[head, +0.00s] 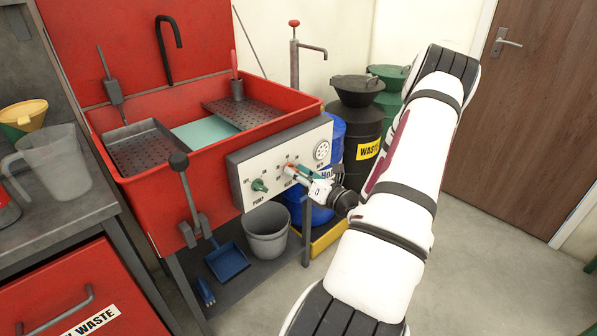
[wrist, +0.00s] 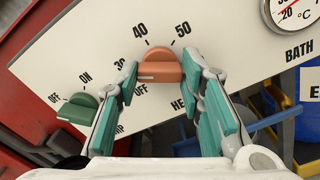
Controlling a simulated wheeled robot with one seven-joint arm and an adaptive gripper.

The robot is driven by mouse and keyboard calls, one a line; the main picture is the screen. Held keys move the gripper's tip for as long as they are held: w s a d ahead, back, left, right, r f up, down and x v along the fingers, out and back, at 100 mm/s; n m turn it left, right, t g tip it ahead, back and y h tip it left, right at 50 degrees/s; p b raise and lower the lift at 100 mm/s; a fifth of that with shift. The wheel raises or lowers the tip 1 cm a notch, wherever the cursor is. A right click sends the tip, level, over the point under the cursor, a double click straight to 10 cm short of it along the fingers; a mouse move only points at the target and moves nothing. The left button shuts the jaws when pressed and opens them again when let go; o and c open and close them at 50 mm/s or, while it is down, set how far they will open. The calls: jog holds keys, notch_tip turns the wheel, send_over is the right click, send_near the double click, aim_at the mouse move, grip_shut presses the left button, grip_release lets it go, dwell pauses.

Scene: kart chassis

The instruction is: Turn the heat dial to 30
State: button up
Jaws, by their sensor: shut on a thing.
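The heat dial is an orange knob (wrist: 159,66) on the white panel (head: 243,168), with OFF, 30, 40 and 50 printed around it. In the wrist view its grip bar lies roughly level across the picture; I cannot tell surely which mark it points to. My gripper (wrist: 160,72) has its teal-padded fingers on either side of the knob, shut on it. The 30 is partly hidden by the left finger. In the head view my gripper (head: 297,174) reaches the panel from the right and covers part of the dial.
A green pump dial (wrist: 78,108) is left of the heat dial, near OFF and ON. A round bath gauge (head: 322,150) is at the panel's right. A lever (head: 184,185) stands before the red sink (head: 140,208). A grey bucket (head: 266,232) is below. Open floor lies at right.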

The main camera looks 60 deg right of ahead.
dwell(0.3)
jog(key=o, duration=1.2)
jog(key=shift+c, duration=0.2)
jog(key=shift+s, duration=0.1)
jog(key=v, duration=1.1)
jog(key=shift+s, duration=0.4)
jog(key=shift+f, duration=0.1)
